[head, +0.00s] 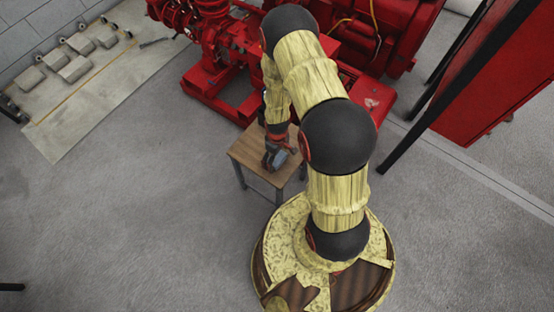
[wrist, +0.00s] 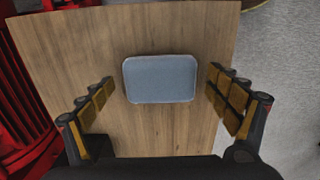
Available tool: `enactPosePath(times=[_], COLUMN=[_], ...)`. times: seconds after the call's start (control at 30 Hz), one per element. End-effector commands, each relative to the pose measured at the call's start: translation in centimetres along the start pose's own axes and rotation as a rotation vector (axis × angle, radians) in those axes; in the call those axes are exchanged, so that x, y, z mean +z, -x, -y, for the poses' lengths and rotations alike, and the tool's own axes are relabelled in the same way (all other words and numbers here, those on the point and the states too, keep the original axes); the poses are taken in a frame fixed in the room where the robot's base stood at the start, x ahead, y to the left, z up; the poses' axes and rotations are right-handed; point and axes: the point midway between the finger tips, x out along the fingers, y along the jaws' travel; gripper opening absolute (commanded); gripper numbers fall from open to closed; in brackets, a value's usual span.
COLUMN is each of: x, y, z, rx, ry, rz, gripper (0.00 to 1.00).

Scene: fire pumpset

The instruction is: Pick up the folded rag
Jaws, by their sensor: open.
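The folded rag (wrist: 160,79) is a flat blue-grey rectangle with rounded corners. It lies on the wooden top of a small table (wrist: 140,30), near the middle in the wrist view. My gripper (wrist: 160,84) is open above it, with one finger on each side of the rag and visible gaps to both edges. In the head view my gripper (head: 276,157) hangs over the small table (head: 246,150). There the gripper and arm hide much of the tabletop, and I cannot make out the rag clearly.
Red pump machinery (head: 215,75) stands just behind the table. A red cabinet (head: 495,75) with dark posts is at the right. A pale slab with grey blocks (head: 75,69) lies at the upper left. The grey floor (head: 130,220) at the left is clear.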

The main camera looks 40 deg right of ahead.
Motion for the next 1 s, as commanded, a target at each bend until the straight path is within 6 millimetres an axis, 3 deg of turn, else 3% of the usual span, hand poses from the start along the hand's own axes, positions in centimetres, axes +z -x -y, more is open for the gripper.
enactPosePath(times=[0.87,1.0], x=[0.01,0.00], y=[0.07,0.07], z=[0.01,0.00], rx=[0.000,0.000], ry=[0.000,0.000], rz=[0.000,0.000], gripper=[0.43,0.42])
